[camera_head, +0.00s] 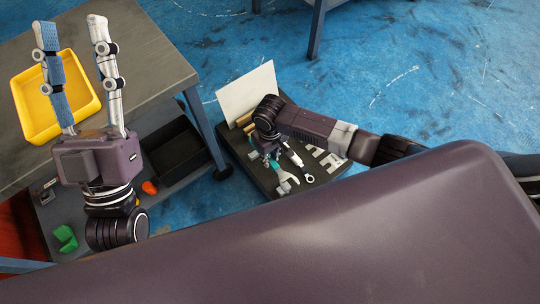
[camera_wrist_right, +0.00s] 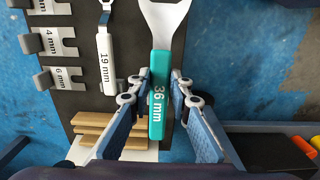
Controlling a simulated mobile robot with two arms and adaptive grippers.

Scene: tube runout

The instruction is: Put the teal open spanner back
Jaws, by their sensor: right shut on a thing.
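The teal open spanner (camera_wrist_right: 167,92), marked 36 mm, has a teal handle and a bright metal open end. In the right wrist view its handle lies between the fingers of my right gripper (camera_wrist_right: 160,88), which is shut on it. In the head view, part of its teal handle and its metal head (camera_head: 288,186) show below my right gripper (camera_head: 270,152), over the dark tool board (camera_head: 262,184). I cannot tell whether the spanner touches the board. My left gripper (camera_head: 87,76) is open and empty, fingers pointing up, above the bench at the left.
A 19 mm spanner (camera_wrist_right: 106,62) lies on the board beside the teal one. Grey labelled pieces (camera_wrist_right: 60,46) and wooden strips (camera_wrist_right: 98,132) are also there. A white panel (camera_head: 247,92) stands behind. A yellow tray (camera_head: 84,98) is on the bench; a black bin (camera_head: 176,151) is below.

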